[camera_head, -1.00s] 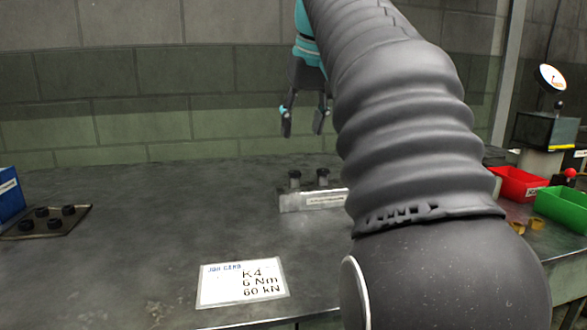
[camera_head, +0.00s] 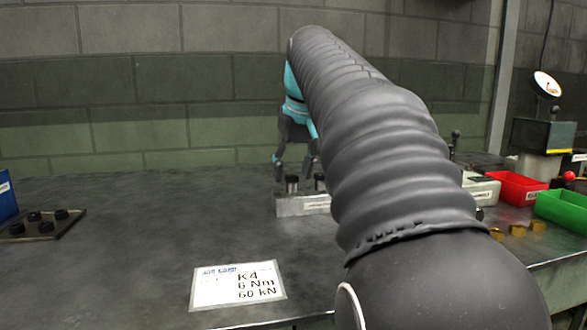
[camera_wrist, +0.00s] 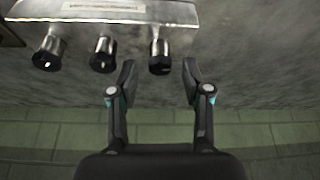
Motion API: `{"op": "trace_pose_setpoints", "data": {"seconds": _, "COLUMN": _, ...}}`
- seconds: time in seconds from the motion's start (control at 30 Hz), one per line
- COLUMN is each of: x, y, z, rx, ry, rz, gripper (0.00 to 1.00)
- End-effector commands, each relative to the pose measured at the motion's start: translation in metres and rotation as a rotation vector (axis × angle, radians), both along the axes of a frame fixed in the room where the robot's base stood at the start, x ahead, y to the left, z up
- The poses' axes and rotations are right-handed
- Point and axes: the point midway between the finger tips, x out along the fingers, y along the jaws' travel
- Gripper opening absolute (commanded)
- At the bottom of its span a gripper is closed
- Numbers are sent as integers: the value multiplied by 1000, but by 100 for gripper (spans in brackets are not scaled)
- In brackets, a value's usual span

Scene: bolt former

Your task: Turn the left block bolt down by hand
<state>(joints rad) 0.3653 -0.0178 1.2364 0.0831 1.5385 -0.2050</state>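The metal block (camera_head: 290,206) stands on the table with dark-headed bolts on top. The left bolt (camera_head: 292,183) and a second bolt (camera_head: 320,180) show in the head view; my arm hides the block's right end. The wrist view, turned the other way round, shows three bolts in a row along the block (camera_wrist: 185,14), and the left bolt (camera_wrist: 160,62) is the rightmost there. My gripper (camera_head: 293,169) is open above the left bolt. In the wrist view, the fingers of my gripper (camera_wrist: 158,72) stand either side of that bolt's head, with gaps and no clear contact.
A card (camera_head: 238,285) reading K4, 6 Nm, 60 kN lies at the front. A tray (camera_head: 62,226) with several dark caps is at left. Red (camera_head: 517,188) and green bins (camera_head: 562,208) and a dial gauge (camera_head: 546,85) are at right. The table's middle left is clear.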

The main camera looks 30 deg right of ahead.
Motion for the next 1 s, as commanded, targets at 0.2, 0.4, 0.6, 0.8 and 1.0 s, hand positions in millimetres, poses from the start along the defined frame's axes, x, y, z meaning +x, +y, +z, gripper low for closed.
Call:
{"op": "trace_pose_setpoints", "data": {"seconds": 0.2, "x": 0, "y": 0, "z": 0, "rx": 0, "ry": 0, "rz": 0, "gripper": 0}}
{"op": "trace_pose_setpoints", "data": {"seconds": 0.4, "x": 0, "y": 0, "z": 0, "rx": 0, "ry": 0, "rz": -5, "gripper": 0}}
{"op": "trace_pose_setpoints", "data": {"seconds": 0.6, "x": 0, "y": 1, "z": 1, "rx": -1, "ry": 2, "rz": -58, "gripper": 0}}
{"op": "trace_pose_setpoints", "data": {"seconds": 0.8, "x": 0, "y": 2, "z": 3, "rx": -1, "ry": 2, "rz": -181, "gripper": 0}}
{"op": "trace_pose_setpoints", "data": {"seconds": 1.0, "x": 1, "y": 4, "z": 3, "rx": -1, "ry": 2, "rz": -361, "gripper": 0}}
